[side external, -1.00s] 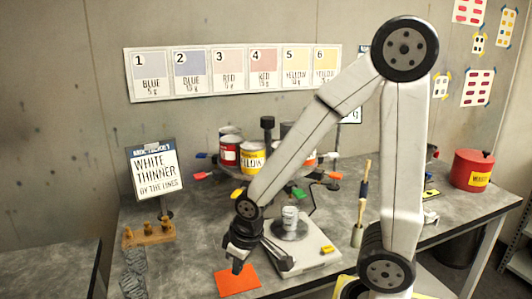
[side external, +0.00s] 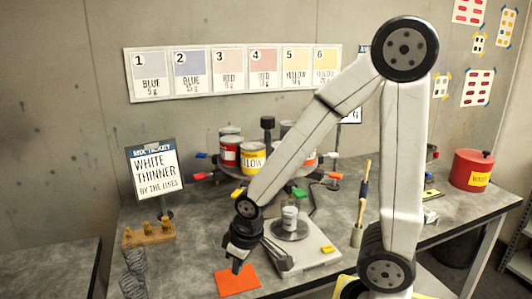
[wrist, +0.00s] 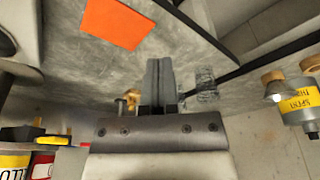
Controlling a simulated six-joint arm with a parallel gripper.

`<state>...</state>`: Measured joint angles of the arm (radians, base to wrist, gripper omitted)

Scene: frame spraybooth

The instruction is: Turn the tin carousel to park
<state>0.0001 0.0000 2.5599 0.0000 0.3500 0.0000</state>
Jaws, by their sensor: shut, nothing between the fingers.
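The tin carousel stands at the back of the bench in the side external view, with a dark central post (side external: 268,130) and coloured tabs around its rim. It carries a red-labelled tin (side external: 229,153), a yellow-labelled tin (side external: 252,159) and others partly hidden behind my arm. Two tins also show at the lower left of the wrist view, one yellow (wrist: 13,168) and one red (wrist: 41,166). My gripper (side external: 237,268) points down over the front of the bench, near an orange sheet (side external: 238,281), apart from the carousel. Its fingers (wrist: 160,78) are together and empty.
A scale (side external: 312,257) with a small cup (side external: 290,218) stands right of my gripper, in front of the carousel. A wooden block (side external: 148,234) and a mix ticket stand (side external: 155,172) are at the left. A brush (side external: 364,190) and red pot (side external: 471,170) are at the right.

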